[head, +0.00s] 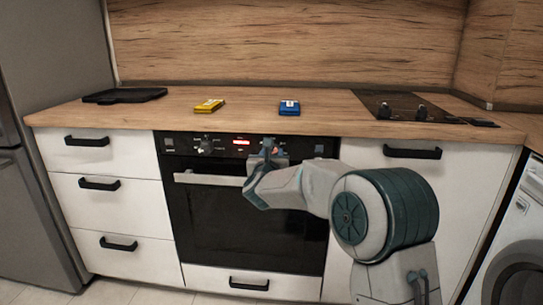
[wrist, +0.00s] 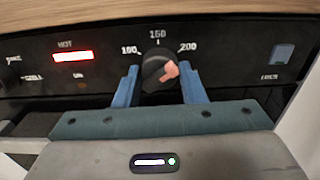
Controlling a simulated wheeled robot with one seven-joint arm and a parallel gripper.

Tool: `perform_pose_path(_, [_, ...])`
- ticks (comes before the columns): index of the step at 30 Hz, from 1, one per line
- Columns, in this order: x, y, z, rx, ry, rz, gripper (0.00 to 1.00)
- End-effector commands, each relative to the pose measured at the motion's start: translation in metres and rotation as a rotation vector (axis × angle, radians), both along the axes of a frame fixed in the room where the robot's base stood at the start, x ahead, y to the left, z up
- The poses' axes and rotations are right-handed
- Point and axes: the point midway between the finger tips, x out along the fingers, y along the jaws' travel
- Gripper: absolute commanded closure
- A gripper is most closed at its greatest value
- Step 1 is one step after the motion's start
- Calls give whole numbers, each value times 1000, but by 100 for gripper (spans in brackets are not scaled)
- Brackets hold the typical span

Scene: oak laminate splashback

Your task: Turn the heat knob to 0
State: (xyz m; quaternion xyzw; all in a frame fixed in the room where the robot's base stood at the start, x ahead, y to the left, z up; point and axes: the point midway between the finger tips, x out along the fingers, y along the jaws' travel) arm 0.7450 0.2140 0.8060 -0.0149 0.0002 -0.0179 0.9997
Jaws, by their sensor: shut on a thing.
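The heat knob (wrist: 152,66) is a dark round knob with a pink pointer mark, on the black oven control panel. The scale around its top reads 100, 150 and 200. The pink mark sits right of the knob's middle; its exact reading is hard to tell. My gripper (wrist: 160,88) has one blue finger on each side of the knob and is shut on it. In the head view my gripper (head: 268,150) is at the right part of the panel and mostly hides the knob.
A lit red HOT display (wrist: 73,56) is left of the knob, and a blue-grey square button (wrist: 283,54) is right of it. Another knob (head: 205,145) is further left. The oven handle (head: 208,180) runs below. Yellow (head: 209,105) and blue (head: 289,107) packs lie on the worktop.

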Motion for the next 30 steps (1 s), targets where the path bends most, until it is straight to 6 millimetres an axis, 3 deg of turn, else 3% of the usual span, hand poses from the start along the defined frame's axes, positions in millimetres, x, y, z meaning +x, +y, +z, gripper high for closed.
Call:
perform_pose_path(8, [0,1,-2,-154,6,3,86])
perform_pose_path(30, [0,-1,1,-848,29,3,86])
